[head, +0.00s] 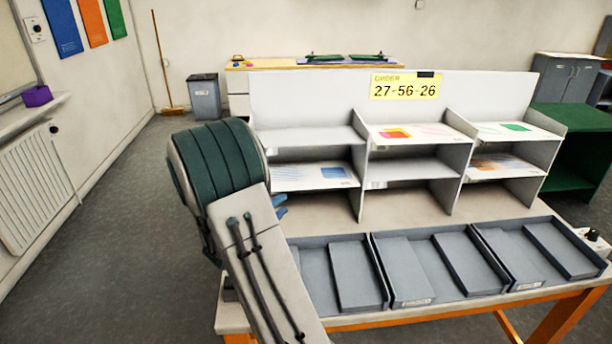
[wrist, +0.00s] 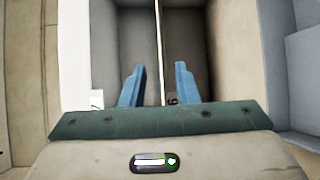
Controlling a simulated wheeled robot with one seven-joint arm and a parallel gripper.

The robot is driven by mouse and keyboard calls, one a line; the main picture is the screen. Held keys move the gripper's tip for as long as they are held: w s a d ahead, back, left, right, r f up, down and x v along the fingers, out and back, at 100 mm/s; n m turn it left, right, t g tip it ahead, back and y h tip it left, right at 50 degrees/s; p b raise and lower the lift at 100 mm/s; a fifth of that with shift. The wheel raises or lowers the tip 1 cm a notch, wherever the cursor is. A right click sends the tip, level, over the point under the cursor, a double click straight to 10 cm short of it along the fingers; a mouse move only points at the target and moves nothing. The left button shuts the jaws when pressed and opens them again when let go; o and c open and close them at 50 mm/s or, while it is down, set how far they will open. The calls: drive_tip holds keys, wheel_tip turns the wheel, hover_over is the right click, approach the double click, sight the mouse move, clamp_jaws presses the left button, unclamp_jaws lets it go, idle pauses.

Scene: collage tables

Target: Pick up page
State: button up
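Several pages lie flat in the shelf rack (head: 290,88). Pages with a red-orange square (head: 410,133) and a green mark (head: 508,130) lie on the upper middle and upper right shelves. An orange and blue page (head: 500,167) is in the lower right compartment. My gripper (wrist: 156,85) is open in the wrist view, its two blue fingers apart. A thin pale edge (wrist: 158,40) runs between them; I cannot tell whether it is a page or a shelf board. My arm mostly hides the gripper in the head view.
A yellow sign (head: 404,87) reading 27-56-26 is on the rack's back panel. Several grey trays (head: 408,300) line the table front. The tabletop (head: 400,210) between rack and trays is mostly clear. A green-topped table (head: 575,117) stands at the right.

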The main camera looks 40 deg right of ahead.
sight(304, 188)
drive_tip(key=p+x, duration=0.2)
drive_tip(key=x, duration=1)
drive_tip(key=shift+p, duration=0.35)
drive_tip(key=shift+s, duration=0.1)
clamp_jaws()
